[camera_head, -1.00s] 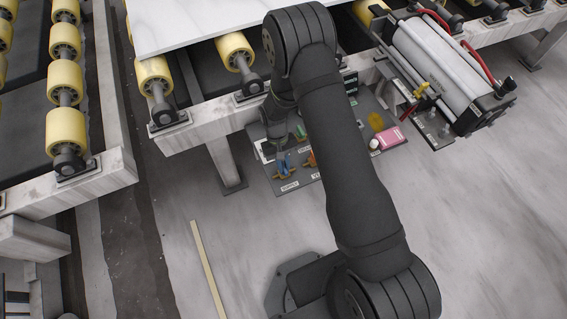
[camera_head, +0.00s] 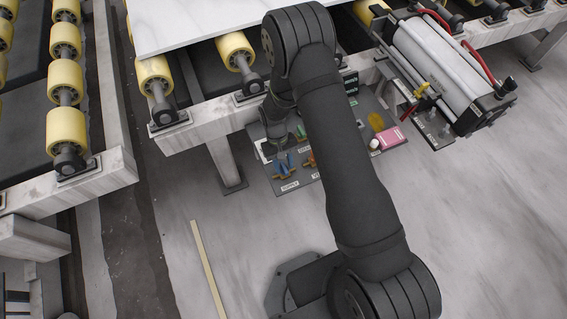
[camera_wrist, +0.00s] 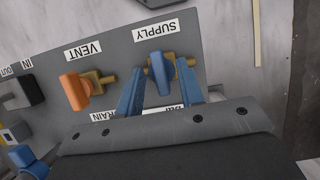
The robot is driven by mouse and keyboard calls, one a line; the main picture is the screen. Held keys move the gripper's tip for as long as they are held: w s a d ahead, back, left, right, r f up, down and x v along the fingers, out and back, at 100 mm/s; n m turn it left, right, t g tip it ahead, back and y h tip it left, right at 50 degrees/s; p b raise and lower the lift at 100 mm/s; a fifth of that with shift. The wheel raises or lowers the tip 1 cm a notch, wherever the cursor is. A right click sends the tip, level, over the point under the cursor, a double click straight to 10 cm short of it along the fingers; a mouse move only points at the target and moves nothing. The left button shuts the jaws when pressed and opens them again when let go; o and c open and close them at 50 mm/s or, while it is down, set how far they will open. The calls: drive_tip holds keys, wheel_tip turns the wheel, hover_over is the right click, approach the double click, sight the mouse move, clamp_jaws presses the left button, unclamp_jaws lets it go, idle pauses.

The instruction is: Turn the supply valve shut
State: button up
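The supply valve has a blue handle (camera_wrist: 160,72) on a brass body, beside the SUPPLY label (camera_wrist: 155,30) on a grey panel (camera_wrist: 120,45). In the head view the valve's brass body (camera_head: 283,173) shows low on the panel, partly behind my wrist. My gripper (camera_wrist: 158,68) has two blue fingers, spread apart, with the blue handle between or just beyond their tips. I cannot tell whether either finger touches it. The gripper (camera_head: 284,158) is small and partly hidden in the head view.
An orange vent valve (camera_wrist: 75,92) sits left of the supply valve in the wrist view. Another blue handle (camera_wrist: 28,160) is at the lower left. A pink bottle (camera_head: 389,138) lies right of my arm. A roller conveyor frame (camera_head: 190,131) stands behind.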

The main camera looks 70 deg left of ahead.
drive_tip(key=v, duration=1.7)
drive_tip(key=shift+r, duration=0.25)
drive_tip(key=shift+f, duration=0.1)
drive_tip(key=x, duration=1.7)
drive_tip(key=shift+f, duration=0.2)
drive_tip(key=shift+d+f, duration=0.15)
drive_tip(key=shift+f, duration=0.05)
drive_tip(key=shift+w+r+m+g, duration=0.1)
drive_tip(key=shift+r+m+g, duration=0.15)
drive_tip(key=shift+m, duration=0.65)
drive_tip(key=m+g, duration=0.1)
drive_tip(key=m, duration=0.2)
drive_tip(key=m+g+y, duration=0.1)
drive_tip(key=m, duration=0.2)
drive_tip(key=shift+w, duration=0.1)
